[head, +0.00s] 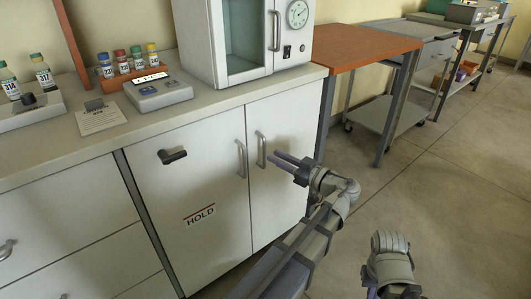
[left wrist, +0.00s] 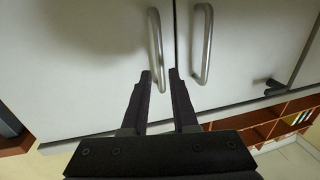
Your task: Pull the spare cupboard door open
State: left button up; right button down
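The unmarked cupboard door (head: 290,150) is shut, with a silver bar handle (head: 262,149) near its left edge. Beside it, the door with the HOLD label (head: 201,216) is also shut and has its own bar handle (head: 241,158) and a dark lever (head: 172,156). My left gripper (head: 282,161) is open and empty, its fingertips just right of the unmarked door's handle. In the left wrist view, the scene looks turned over, and that handle (left wrist: 155,48) lines up with the gap between the fingers (left wrist: 160,75). I see no contact.
An incubator (head: 235,45), a small device (head: 157,90) and bottles (head: 122,62) stand on the counter. An orange-topped table (head: 365,45) and a trolley (head: 385,115) stand to the right. The floor (head: 440,185) before the doors is open.

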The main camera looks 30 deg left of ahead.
aim_at(265, 152)
pick_arm(q)
jog(key=a, duration=0.2)
jog(key=w+a, duration=0.1)
jog(key=a, duration=0.2)
jog(key=shift+a, duration=0.35)
grip_shut()
dwell(1.2)
